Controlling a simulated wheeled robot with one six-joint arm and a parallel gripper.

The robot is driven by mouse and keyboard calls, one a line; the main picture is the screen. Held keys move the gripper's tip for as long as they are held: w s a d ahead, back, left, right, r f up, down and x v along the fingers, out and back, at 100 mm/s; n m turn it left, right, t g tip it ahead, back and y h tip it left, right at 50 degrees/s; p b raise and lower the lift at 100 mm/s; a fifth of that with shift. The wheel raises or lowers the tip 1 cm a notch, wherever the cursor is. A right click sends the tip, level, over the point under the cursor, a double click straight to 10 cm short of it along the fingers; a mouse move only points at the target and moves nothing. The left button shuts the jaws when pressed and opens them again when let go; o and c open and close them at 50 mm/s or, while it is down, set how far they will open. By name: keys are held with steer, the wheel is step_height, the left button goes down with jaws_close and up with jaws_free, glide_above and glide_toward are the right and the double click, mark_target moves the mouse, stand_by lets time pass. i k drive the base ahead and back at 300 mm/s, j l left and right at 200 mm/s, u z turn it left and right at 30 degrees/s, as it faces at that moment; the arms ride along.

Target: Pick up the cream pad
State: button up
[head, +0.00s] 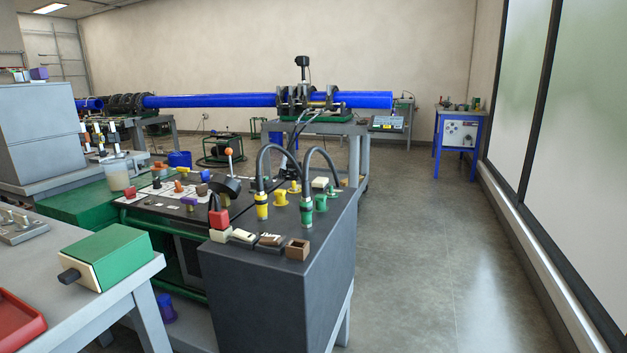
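I see several small pale blocks on top of the dark grey cart, and I cannot tell for sure which is the cream pad. One cream pad (320,183) lies flat toward the cart's back right, beside the green-based fittings. Another cream block (243,238) lies at the front edge, between a paler block under a red piece and a dark brown block. All are small at this distance.
The dark cart (265,290) carries yellow and green connectors with black hoses, a brown box (297,249) and a red block (219,218). A grey table with a green box (108,257) stands at left. Open floor (430,260) lies to the right, bounded by windows.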

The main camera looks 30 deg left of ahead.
mark_target(320, 183)
steer(key=i+z, duration=0.2)
steer(key=i, duration=0.5)
steer(key=i+z, duration=0.2)
steer(key=i, duration=0.5)
steer(key=i+u, duration=0.45)
steer(key=i+l+u, duration=0.2)
steer(key=i+u, duration=0.45)
steer(key=u, duration=0.15)
steer(key=i+l+u, duration=0.15)
steer(key=u, duration=0.25)
steer(key=i+l+u, duration=0.2)
steer(key=u, duration=0.2)
steer(key=i+l+u, duration=0.2)
steer(key=u, duration=0.2)
